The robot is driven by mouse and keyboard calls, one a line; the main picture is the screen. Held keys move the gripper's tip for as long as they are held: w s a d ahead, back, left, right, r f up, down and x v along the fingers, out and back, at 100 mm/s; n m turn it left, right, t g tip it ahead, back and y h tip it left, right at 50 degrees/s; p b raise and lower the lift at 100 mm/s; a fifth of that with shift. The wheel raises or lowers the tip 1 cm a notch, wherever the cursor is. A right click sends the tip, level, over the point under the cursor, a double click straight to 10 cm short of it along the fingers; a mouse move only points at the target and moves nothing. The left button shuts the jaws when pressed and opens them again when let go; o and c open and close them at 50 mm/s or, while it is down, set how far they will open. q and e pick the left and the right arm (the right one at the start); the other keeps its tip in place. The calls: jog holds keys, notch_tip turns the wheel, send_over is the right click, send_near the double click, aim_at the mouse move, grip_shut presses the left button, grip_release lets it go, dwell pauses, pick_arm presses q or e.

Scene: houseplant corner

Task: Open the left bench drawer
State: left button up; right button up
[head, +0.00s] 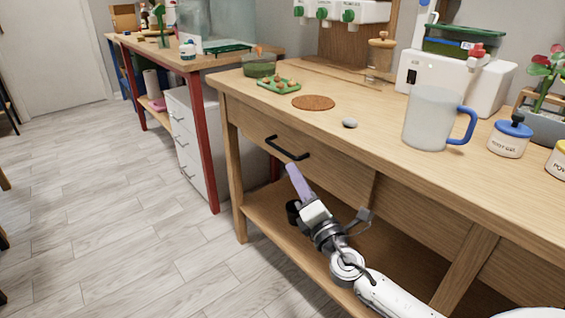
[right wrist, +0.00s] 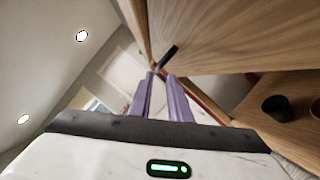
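The left bench drawer (head: 325,170) has a plain wooden front under the bench top and looks shut, flush with the frame. Its black bar handle (head: 287,148) is at the upper left of the front. My right gripper (head: 292,168), with purple fingers, is just below the handle in the head view. In the right wrist view its two fingers (right wrist: 160,76) are apart, and the black handle (right wrist: 169,57) shows at the gap between their tips. I cannot tell whether they touch it. My left gripper is in neither view.
A dark pot (head: 293,212) stands on the lower shelf (head: 265,210). The floor (head: 130,220) at left is clear.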

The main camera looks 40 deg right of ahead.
aim_at(282, 149)
jog(key=x, duration=1)
jog(key=shift+s, duration=0.1)
grip_shut()
jog(key=shift+a, duration=0.1)
